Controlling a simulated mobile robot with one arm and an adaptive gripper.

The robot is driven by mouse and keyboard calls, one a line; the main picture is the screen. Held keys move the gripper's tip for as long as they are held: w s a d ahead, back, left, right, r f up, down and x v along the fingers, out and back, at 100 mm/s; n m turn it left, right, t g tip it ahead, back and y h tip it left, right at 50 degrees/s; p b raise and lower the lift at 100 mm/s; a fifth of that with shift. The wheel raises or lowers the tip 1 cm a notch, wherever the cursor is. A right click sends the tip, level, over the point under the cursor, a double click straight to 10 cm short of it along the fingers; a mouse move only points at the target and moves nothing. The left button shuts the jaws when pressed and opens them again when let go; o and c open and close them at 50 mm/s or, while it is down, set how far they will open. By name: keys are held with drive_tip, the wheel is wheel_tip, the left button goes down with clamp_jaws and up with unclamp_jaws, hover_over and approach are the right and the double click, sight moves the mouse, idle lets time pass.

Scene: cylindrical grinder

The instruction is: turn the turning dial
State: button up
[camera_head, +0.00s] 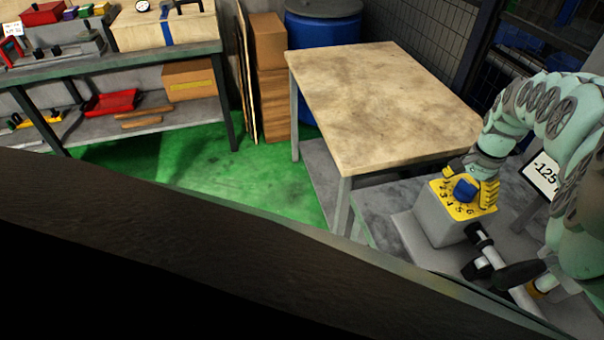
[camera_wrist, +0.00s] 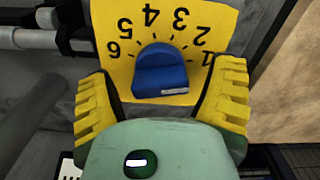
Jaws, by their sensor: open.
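The turning dial is a blue knob (camera_head: 465,190) on a yellow plate (camera_head: 437,186) with black numbers, on top of a grey box (camera_head: 435,222) at the right of the head view. In the wrist view the blue dial (camera_wrist: 160,72) sits in the middle of the yellow plate (camera_wrist: 118,20), with the numbers 1 to 6 in an arc around it. My gripper (camera_wrist: 162,95) is open. Its yellow fingers stand on both sides of the dial, with visible gaps to it. In the head view my gripper (camera_head: 472,183) is at the dial; its fingers partly hide the plate.
A wooden-topped table (camera_head: 385,100) stands behind the box. A small display (camera_head: 543,175) reading about -125 is beside my arm. Grey bars with black fittings (camera_head: 500,268) lie in front of the box. A shelf bench (camera_head: 110,62) is at the left; green floor (camera_head: 215,180) is clear between.

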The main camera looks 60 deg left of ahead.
drive_tip(key=shift+a+f, duration=0.1)
idle(0.3)
drive_tip(key=c, duration=1.2)
drive_tip(key=shift+n, duration=0.3)
drive_tip(key=n+b, duration=0.2)
drive_tip(key=n, duration=0.2)
drive_tip(key=shift+f+n, duration=0.1)
drive_tip(key=shift+n, duration=0.2)
drive_tip(key=n+b, duration=0.1)
drive_tip(key=n, duration=0.2)
drive_tip(key=shift+n+b, duration=0.6)
drive_tip(key=shift+n, duration=1.1)
